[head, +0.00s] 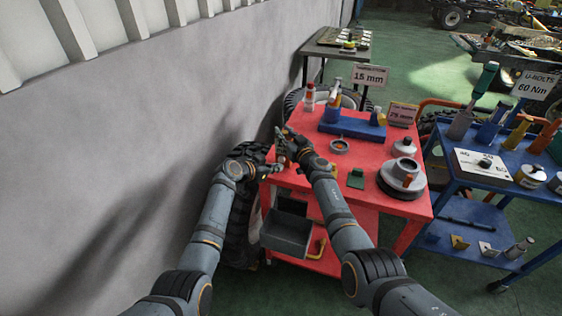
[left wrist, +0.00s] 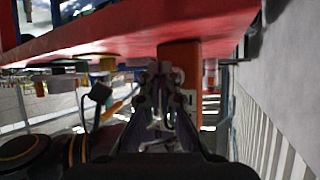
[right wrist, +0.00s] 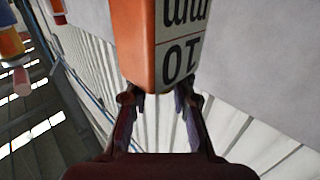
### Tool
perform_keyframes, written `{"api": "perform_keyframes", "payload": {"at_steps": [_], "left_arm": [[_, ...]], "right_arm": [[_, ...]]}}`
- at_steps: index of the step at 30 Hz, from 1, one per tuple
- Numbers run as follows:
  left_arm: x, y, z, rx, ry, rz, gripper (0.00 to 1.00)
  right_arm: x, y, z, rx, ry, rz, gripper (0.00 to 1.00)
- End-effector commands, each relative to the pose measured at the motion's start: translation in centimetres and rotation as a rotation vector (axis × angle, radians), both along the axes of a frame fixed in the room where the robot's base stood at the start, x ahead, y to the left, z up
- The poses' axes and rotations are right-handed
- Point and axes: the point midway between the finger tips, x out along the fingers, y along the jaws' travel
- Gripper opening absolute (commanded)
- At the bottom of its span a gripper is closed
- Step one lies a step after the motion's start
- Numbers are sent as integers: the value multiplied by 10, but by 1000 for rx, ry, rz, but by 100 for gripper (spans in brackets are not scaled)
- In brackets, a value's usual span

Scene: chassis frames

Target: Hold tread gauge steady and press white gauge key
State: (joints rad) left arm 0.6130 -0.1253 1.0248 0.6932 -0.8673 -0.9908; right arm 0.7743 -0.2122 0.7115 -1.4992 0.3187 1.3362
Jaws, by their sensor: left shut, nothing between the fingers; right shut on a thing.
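The tread gauge is an orange block with a white label; it fills the upper middle of the right wrist view (right wrist: 135,42), where the label reads "10 mm" upside down. My right gripper (right wrist: 162,98) is shut on its near end; in the head view it (head: 281,140) is above the red cart's left edge. My left gripper (head: 272,170) is just below it in the head view, shut and empty. In the left wrist view, the gauge (left wrist: 180,62) stands just beyond and right of the left fingertips (left wrist: 160,82). I cannot make out the white key or any contact with it.
A wall and a tyre (head: 236,225) are close on the left.

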Motion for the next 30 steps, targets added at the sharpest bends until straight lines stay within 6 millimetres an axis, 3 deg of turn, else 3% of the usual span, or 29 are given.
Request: {"api": "perform_keyframes", "payload": {"at_steps": [30], "left_arm": [[13, -5, 1, -1, -1, 0, 0]], "right_arm": [[0, 0, 0, 0, 0, 0, 0]]}}
